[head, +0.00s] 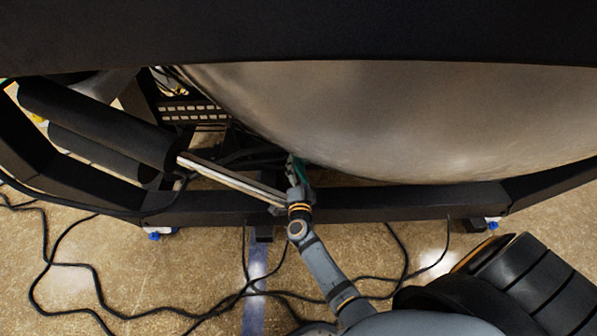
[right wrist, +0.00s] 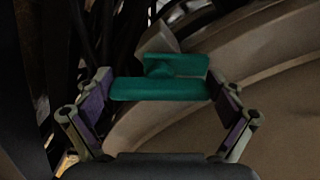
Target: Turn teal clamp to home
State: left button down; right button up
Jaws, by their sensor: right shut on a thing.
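The teal clamp (head: 303,172) shows as a small teal patch beside the vessel's lower edge in the head view, mostly hidden by my right gripper (head: 296,178). In the right wrist view the teal clamp (right wrist: 160,90) is a flat bar with a raised block on top, lying crosswise. The two fingers of my right gripper (right wrist: 162,84) are at its left and right ends, shut on it. A pale grey piece shows just behind the clamp. My left gripper is not in view.
The large rounded metal vessel (head: 400,115) fills the upper right. A black frame beam (head: 400,198) runs below it. A black cylinder with a silver rod (head: 225,178) reaches close to my right wrist from the left. Loose black cables (head: 95,265) lie on the floor.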

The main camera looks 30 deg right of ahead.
jog(key=m, duration=0.3)
jog(key=shift+m, duration=0.4)
jog(key=m, duration=0.3)
jog(key=shift+r, duration=0.1)
jog(key=shift+m+b, duration=0.35)
jog(key=shift+m, duration=0.85)
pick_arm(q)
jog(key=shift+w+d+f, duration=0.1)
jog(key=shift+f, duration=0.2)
pick_arm(e)
jog(key=shift+r+m, duration=0.1)
jog(key=shift+m, duration=0.2)
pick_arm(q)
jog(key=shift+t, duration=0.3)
pick_arm(e)
jog(key=o, duration=0.8)
jog(key=shift+c, duration=0.2)
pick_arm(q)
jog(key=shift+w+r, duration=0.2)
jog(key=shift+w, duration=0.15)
